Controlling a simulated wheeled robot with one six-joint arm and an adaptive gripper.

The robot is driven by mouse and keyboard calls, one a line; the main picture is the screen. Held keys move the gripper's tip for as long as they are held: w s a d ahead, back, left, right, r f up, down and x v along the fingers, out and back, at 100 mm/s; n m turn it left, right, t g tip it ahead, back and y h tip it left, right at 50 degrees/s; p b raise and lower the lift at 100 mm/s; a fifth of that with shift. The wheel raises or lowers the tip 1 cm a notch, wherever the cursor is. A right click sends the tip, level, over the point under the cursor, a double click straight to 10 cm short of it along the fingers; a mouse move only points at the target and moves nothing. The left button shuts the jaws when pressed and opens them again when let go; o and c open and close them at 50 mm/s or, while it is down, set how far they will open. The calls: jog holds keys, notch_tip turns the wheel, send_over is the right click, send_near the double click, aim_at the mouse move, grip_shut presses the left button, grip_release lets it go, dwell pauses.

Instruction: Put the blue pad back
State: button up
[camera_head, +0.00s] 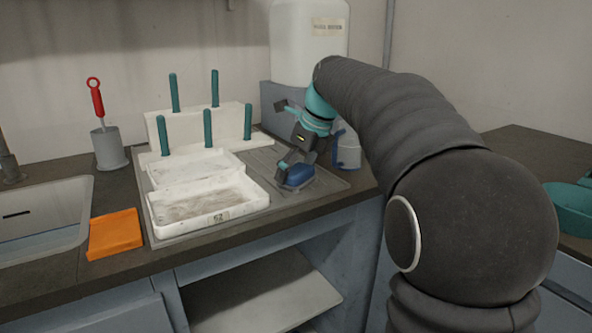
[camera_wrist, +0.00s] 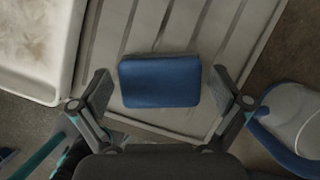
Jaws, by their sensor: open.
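The blue pad (camera_head: 297,177) lies on the ribbed grey drainboard (camera_head: 318,181) at its right part, near the front edge of the counter. It also shows in the wrist view (camera_wrist: 160,81), flat on the ribs. My gripper (camera_head: 290,168) is just over the pad, pointing down. In the wrist view my gripper (camera_wrist: 162,92) is open, with one finger to the left of the pad and one to the right. A gap shows on both sides, so neither finger seems to touch it. In the head view the near finger partly covers the pad.
Two white trays (camera_head: 222,218) stand left of the pad, before a white rack (camera_head: 198,125) with teal pegs. An orange pad (camera_head: 115,233) lies by the sink (camera_head: 45,215). A white jug with a blue handle (camera_head: 348,152) stands close on the right. A large white container (camera_head: 308,45) is behind.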

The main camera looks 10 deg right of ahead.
jog(key=p+v, duration=0.2)
jog(key=v, duration=1)
jog(key=shift+s, duration=0.1)
jog(key=s+a+f+n+t+h, duration=0.2)
jog(key=s+a+f+n+h, duration=0.1)
jog(key=s+f+n, duration=2)
jog(key=s+n, duration=0.4)
jog(key=shift+n, duration=0.4)
jog(key=shift+f, duration=0.1)
